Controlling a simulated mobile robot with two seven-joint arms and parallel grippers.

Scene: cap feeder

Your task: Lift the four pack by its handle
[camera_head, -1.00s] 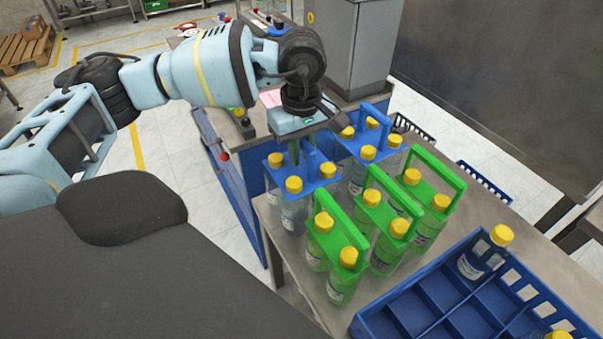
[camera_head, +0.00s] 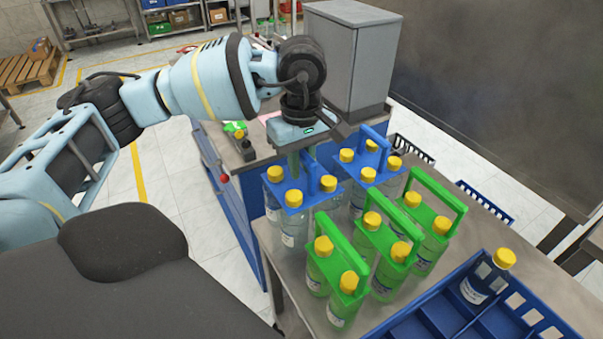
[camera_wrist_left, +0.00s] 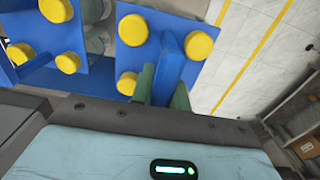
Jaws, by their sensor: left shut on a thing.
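The four pack (camera_head: 289,184) has a blue carrier plate, yellow caps and clear bottles with labels. It hangs upright at the near left end of the table, seemingly a little above the tabletop. My left gripper (camera_head: 302,163) comes down from above and is shut on its blue handle. In the left wrist view the blue handle (camera_wrist_left: 171,66) stands between the green fingers (camera_wrist_left: 163,88), above the blue plate (camera_wrist_left: 130,52) with yellow caps. The fingers hide part of the handle. My right gripper is not in view.
Another blue pack (camera_head: 371,160) stands close behind to the right. Several green-handled packs (camera_head: 365,238) stand to the right on the table (camera_head: 490,200). A blue crate (camera_head: 425,300) with a bottle (camera_head: 485,275) is at front right. A grey cabinet (camera_head: 355,60) stands behind.

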